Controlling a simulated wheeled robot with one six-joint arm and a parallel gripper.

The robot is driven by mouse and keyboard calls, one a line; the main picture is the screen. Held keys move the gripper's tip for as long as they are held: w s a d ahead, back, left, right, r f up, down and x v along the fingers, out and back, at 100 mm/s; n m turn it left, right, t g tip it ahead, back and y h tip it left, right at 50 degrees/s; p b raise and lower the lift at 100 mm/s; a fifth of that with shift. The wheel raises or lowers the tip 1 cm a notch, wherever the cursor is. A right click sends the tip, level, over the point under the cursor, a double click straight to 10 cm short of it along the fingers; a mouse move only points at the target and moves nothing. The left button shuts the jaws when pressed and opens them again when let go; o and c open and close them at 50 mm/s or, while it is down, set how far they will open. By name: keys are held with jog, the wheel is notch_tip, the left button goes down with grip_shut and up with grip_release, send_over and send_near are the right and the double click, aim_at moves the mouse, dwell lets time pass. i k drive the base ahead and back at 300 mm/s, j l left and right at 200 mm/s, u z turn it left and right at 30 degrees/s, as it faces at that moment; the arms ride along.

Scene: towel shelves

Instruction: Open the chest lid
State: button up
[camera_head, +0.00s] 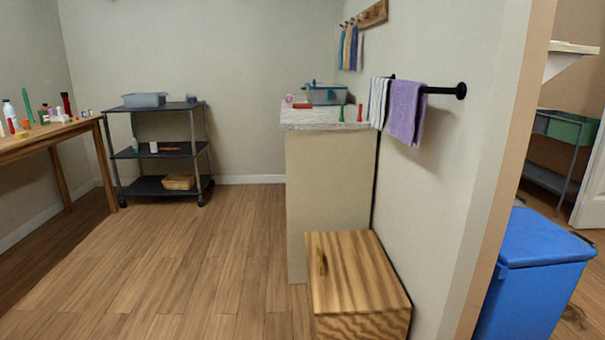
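A wooden chest (362,278) with bold striped grain stands on the floor at the lower middle right, against the wall. Its flat lid is shut. A small upright handle (322,262) sits near the left edge of the top. My gripper is not in view, and nothing of my arm shows. The chest's lower front is cut off by the bottom of the picture.
A tall cabinet (325,190) stands just behind the chest. A towel bar (440,90) with a purple towel (406,110) sticks out above it. A blue bin (535,280) stands at right beyond the wall end. Wooden floor (200,270) left of the chest is clear.

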aim_at(350, 274)
jog(key=k+u, duration=0.1)
jog(key=i+j+u, duration=0.1)
jog(key=i+j, duration=0.15)
jog(key=i, duration=0.15)
jog(key=i+j+u, duration=0.15)
jog(key=i, duration=0.3)
jog(key=i+j+u, duration=0.1)
jog(key=i+j, duration=0.15)
jog(key=i, duration=0.2)
jog(key=i+j+u, duration=0.1)
jog(key=i, duration=0.35)
